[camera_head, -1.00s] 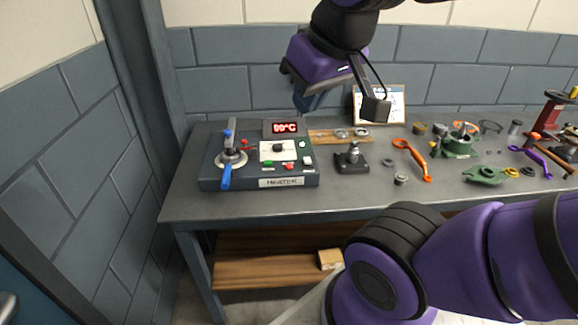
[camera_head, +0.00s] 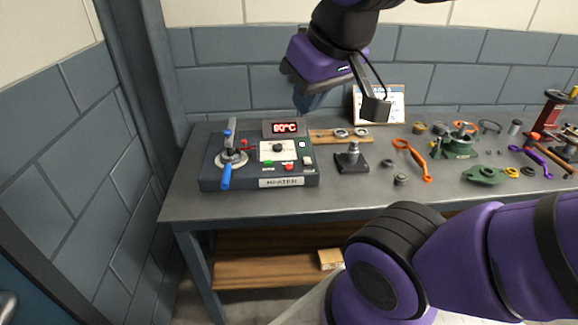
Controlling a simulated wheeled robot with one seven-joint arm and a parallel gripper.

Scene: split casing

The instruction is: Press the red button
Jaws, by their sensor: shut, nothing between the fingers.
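The heater box (camera_head: 215,172) sits at the left end of the workbench, its front plate lettered but blurred. The red button (camera_head: 290,167) is on its sloped front panel, beside a green button (camera_head: 268,168). A lit red temperature display (camera_head: 285,128) stands at the back of the box. My gripper (camera_head: 306,108) is shut and empty. It hangs in the air above and behind the box, apart from the red button. Its fingertips are small and partly shaded.
A dark post on a base (camera_head: 351,158) stands just right of the box. Orange, green and purple parts crowd the bench's right side. The bench front (camera_head: 300,205) is clear.

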